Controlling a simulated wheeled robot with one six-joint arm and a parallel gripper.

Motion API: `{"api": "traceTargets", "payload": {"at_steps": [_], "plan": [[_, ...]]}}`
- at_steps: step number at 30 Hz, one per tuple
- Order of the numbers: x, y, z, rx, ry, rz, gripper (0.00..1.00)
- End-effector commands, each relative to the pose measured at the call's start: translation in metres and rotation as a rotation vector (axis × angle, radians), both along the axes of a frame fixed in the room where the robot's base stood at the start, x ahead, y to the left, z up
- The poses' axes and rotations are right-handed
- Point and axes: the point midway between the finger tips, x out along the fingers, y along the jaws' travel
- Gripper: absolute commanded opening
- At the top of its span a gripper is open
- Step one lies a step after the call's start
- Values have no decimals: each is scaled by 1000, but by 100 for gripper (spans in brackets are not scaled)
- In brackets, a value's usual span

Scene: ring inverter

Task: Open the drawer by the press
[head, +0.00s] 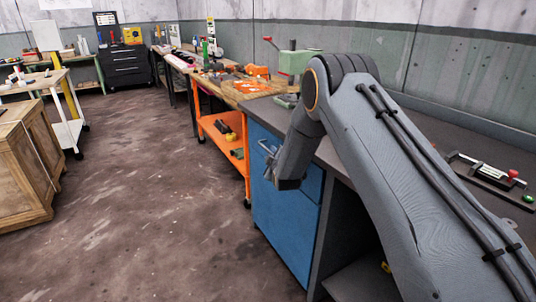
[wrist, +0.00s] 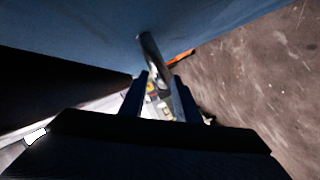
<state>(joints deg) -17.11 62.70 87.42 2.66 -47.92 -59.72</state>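The blue drawer (head: 312,181) is in the upper part of the blue cabinet under the grey bench, and its front looks flush, so shut. Its silver bar handle (head: 266,146) stands out on the left, beside my gripper (head: 273,165). The green press (head: 295,62) stands on the bench above. In the wrist view, my gripper (wrist: 161,76) is open. The handle (wrist: 150,52) runs from ahead of the fingers into the gap between the fingertips. I cannot tell whether it touches either finger. The drawer front (wrist: 90,28) fills the top of that view.
An orange workbench (head: 222,145) with tools stands beyond the cabinet. A wooden crate (head: 25,165) is at the far left. The floor (head: 150,190) between is clear. A clamp-like tool with a red knob (head: 490,172) lies on the bench at right.

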Motion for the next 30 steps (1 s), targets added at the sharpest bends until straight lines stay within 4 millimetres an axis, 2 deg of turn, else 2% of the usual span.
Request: {"api": "traceTargets", "payload": {"at_steps": [6,16,21,26,27,30], "plan": [[18,4,-5,1,1,-1,29],[20,4,-5,1,1,-1,29],[20,5,-5,1,1,-1,1],[20,5,-5,1,2,-1,0],[19,22,-5,1,1,4,0],[19,11,-5,0,1,1,0]]}}
